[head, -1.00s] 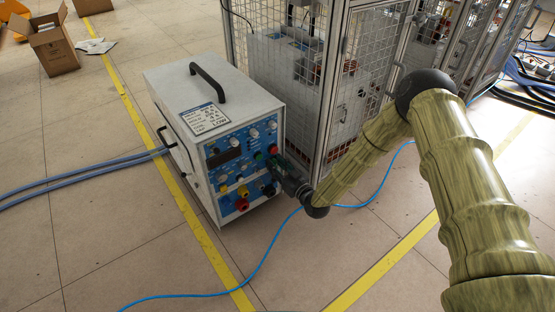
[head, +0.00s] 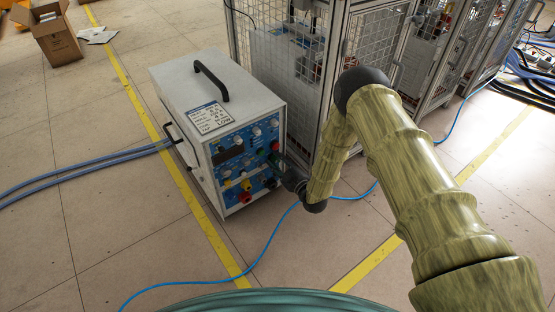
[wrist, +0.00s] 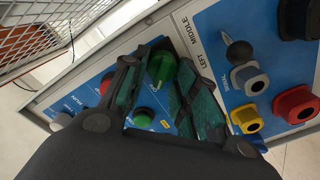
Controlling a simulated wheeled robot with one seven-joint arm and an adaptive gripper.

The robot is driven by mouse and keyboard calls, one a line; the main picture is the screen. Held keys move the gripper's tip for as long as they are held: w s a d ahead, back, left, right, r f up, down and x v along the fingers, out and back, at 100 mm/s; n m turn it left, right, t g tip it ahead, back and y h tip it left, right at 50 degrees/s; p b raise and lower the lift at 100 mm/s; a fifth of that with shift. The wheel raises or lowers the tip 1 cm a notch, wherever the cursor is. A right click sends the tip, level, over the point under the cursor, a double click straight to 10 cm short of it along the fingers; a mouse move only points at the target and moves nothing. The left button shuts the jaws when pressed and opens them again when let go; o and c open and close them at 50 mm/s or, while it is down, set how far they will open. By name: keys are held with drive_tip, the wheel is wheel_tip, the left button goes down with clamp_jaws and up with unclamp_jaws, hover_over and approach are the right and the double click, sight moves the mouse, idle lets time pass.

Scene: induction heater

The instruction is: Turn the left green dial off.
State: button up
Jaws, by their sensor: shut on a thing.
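The white heater box (head: 185,85) stands on the floor with a blue control panel (head: 228,160). In the wrist view, a green dial (wrist: 161,68) sits between the two fingers of my gripper (wrist: 158,75), which are shut on it. A second green dial (wrist: 144,117) shows lower down, between the fingers and nearer the palm. In the head view, my gripper (head: 282,165) is at the right side of the panel and partly hides it. A green dial (head: 262,152) shows beside it. I cannot read the dial's setting.
A red button (wrist: 107,84) is left of the fingers. Yellow (wrist: 247,120), red (wrist: 297,103) and grey (wrist: 248,78) sockets lie to the right. A wire-mesh cage (head: 300,70) stands close behind the box. A blue cable (head: 270,240) crosses the floor.

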drive_tip(key=shift+n, duration=0.3)
drive_tip(key=o, duration=0.6)
drive_tip(key=shift+d+f, duration=0.1)
drive_tip(key=shift+o, duration=0.2)
drive_tip(key=v, duration=1.2)
